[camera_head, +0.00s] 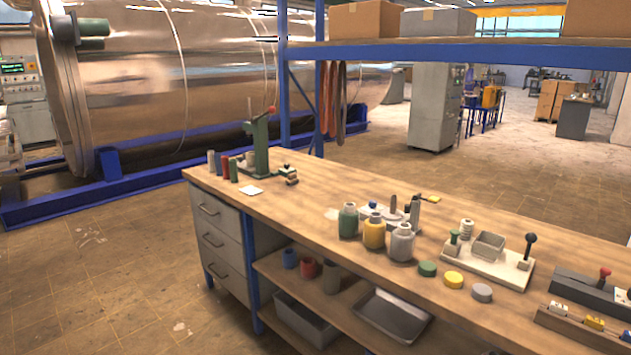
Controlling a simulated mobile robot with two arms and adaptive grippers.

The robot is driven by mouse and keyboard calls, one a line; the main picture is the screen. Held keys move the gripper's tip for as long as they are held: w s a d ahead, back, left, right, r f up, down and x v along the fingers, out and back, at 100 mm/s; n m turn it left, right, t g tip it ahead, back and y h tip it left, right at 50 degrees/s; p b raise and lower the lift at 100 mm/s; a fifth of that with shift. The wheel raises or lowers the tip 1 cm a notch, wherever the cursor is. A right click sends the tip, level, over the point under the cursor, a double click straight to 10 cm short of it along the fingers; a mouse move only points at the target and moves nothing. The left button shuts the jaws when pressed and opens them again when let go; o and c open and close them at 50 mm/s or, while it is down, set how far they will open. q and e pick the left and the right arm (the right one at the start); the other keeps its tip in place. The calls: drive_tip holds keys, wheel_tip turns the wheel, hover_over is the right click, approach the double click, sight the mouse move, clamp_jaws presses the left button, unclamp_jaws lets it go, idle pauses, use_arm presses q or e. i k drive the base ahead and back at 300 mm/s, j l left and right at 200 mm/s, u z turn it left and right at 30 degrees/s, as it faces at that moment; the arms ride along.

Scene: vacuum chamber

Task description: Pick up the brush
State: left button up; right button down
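I cannot make out a brush for certain. A small flat item with a yellow end (431,198) lies near the far edge of the wooden workbench (310,205), behind the jars; it is too small to identify. A light tray (378,213) with small upright parts stands just in front of it, partly hidden by the jars. Neither of my grippers is in view.
Green (347,221), yellow (374,233) and grey (402,243) jars stand mid-bench, their lids lying to the right. A fixture plate (488,262) stands at the right, a green press (261,148) at the left. A blue-edged shelf (460,52) spans above. The bench between press and jars is mostly clear.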

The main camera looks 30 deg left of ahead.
sight(293, 179)
drive_tip(key=i+j+z, duration=0.1)
drive_tip(key=j+z, duration=0.15)
drive_tip(key=i+j+z, duration=0.1)
drive_tip(key=j+z, duration=0.15)
drive_tip(key=j, duration=0.2)
drive_tip(key=j+z, duration=0.25)
drive_tip(key=i+j, duration=0.05)
drive_tip(key=j, duration=0.05)
